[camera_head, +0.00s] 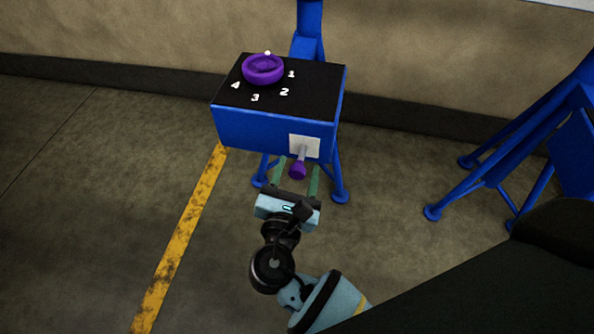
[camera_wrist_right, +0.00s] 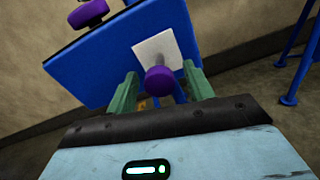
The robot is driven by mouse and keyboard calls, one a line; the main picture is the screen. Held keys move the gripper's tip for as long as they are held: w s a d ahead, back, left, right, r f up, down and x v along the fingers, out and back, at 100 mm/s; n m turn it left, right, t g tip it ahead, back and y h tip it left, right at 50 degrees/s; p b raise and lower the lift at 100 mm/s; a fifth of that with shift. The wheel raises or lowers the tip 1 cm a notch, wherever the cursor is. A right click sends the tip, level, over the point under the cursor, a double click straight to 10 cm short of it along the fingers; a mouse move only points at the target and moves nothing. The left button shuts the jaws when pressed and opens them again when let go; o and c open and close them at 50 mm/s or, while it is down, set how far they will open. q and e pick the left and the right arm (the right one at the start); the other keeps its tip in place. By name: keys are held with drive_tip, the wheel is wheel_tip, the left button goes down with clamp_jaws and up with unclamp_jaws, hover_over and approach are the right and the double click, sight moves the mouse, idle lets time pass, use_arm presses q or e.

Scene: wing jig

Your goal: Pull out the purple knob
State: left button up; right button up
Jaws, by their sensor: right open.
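The purple knob (camera_head: 298,170) sits at the end of a short grey stem on a white plate (camera_head: 305,146), on the front face of the blue box (camera_head: 262,132). My right gripper (camera_head: 296,172) is open in front of the box, with its green fingers to either side of the knob. My left gripper is not in view.
A purple dial (camera_head: 263,70) with the numbers 1 to 4 lies on the box's black top (camera_head: 315,85). Blue stand legs (camera_head: 470,170) stand at the right. A yellow line (camera_head: 180,240) crosses the floor at the left, where there is free room.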

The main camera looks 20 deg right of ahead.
drive_tip(key=v, duration=0.7)
drive_tip(key=shift+s+a+p, duration=0.25)
drive_tip(key=shift+s+p, duration=0.1)
drive_tip(key=shift+p, duration=0.1)
